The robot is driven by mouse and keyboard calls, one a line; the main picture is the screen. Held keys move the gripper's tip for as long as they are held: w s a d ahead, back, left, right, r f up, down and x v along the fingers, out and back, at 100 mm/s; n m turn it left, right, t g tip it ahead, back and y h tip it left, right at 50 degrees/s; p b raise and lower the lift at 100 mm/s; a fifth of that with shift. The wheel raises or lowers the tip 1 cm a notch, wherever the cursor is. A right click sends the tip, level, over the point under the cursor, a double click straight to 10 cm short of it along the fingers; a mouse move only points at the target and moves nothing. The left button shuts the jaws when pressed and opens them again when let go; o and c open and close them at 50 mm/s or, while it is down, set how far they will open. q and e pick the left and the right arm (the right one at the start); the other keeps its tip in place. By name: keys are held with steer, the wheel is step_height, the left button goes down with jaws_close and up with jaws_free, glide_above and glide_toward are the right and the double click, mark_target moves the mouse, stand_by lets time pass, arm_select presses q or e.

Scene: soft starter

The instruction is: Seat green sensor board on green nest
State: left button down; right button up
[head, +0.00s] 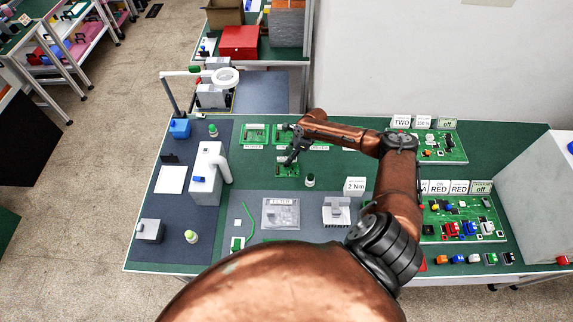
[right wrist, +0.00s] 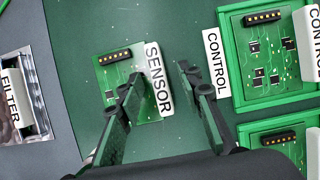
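The sensor board (right wrist: 112,72) is a small green circuit board with a black connector strip and a white SENSOR label. It lies on the dark green table top and also shows in the head view (head: 287,170). My right gripper (right wrist: 160,77) is over it with its fingers apart; the label lies between them in the picture and one finger covers part of the board. I cannot tell whether the fingers touch it. In the head view my right gripper (head: 293,155) is just above the board. I cannot surely pick out the green nest. My left gripper is out of view.
Green trays with CONTROL-labelled boards (right wrist: 272,58) lie close beside the gripper. A silver FILTER bag (head: 281,214) lies on the grey mat nearer me. A white-capped bottle (head: 310,180) stands right of the board. Circuit panels (head: 460,220) occupy the right side.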

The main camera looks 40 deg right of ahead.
steer(key=shift+c, duration=0.5)
jaws_close()
steer(key=shift+r, duration=0.15)
steer(key=shift+r, duration=0.2)
step_height(320, 180, up, 2)
steer(key=shift+r, duration=0.2)
steer(key=s+d+r, duration=0.1)
steer(key=s+r, duration=0.9)
steer(key=s, duration=0.4)
